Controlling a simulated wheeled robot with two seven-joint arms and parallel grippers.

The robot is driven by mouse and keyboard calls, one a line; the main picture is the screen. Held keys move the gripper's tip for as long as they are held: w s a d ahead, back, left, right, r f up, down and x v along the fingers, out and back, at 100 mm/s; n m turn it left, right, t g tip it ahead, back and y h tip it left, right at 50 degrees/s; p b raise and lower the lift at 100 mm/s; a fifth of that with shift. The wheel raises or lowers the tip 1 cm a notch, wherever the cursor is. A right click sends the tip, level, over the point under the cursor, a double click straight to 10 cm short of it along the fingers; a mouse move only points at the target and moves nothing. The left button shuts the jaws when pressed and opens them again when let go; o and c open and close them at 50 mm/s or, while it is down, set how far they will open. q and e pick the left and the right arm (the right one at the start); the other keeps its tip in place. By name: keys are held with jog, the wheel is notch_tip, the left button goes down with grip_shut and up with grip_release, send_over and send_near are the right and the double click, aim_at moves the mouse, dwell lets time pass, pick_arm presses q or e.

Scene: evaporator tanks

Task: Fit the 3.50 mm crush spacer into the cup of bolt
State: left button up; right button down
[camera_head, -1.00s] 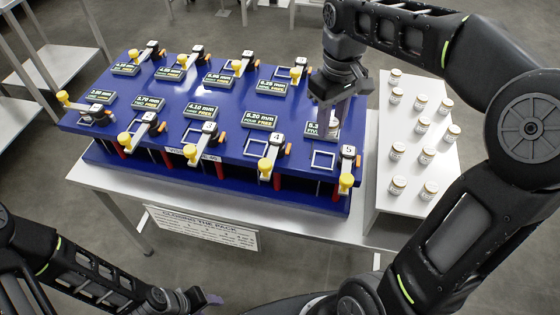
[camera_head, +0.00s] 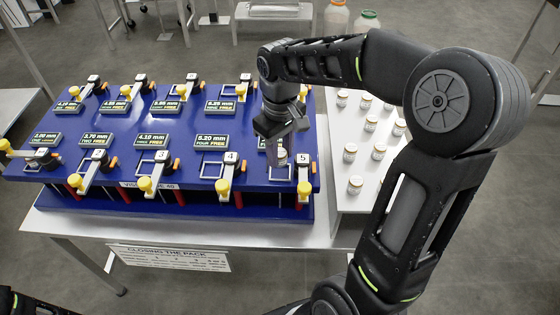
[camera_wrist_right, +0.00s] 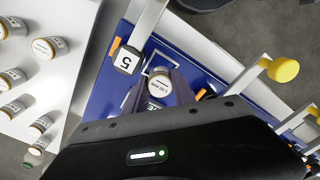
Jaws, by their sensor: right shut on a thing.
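My right gripper (camera_head: 280,158) is shut on a small pale round spacer (camera_wrist_right: 160,84) in the right wrist view. The face of the spacer turned to the camera has small print that I cannot read for sure. The gripper points down over the right end of the blue deck, beside the bolt tagged 5 (camera_head: 303,172). In the right wrist view the tag 5 (camera_wrist_right: 124,61) is left of the fingers, and a white square outline (camera_wrist_right: 147,68) lies around or behind the spacer. I cannot tell whether the spacer is inside it. My left gripper is out of view.
The blue deck (camera_head: 190,172) carries several yellow-knobbed bolts and size plates, including 5.20 mm (camera_head: 212,142) and 4.10 mm (camera_head: 153,141). A white side table (camera_head: 350,210) at right bears several small white jars (camera_head: 379,152). A closing notice (camera_head: 170,258) hangs in front.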

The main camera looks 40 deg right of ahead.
aim_at(280, 163)
jog(key=shift+f, duration=1.85)
jog(key=shift+f, duration=0.2)
jog(key=c, duration=1)
grip_release()
jog(key=shift+r, duration=0.1)
jog(key=shift+c, duration=0.2)
notch_tip(280, 163, up, 12)
jog(key=shift+r, duration=0.15)
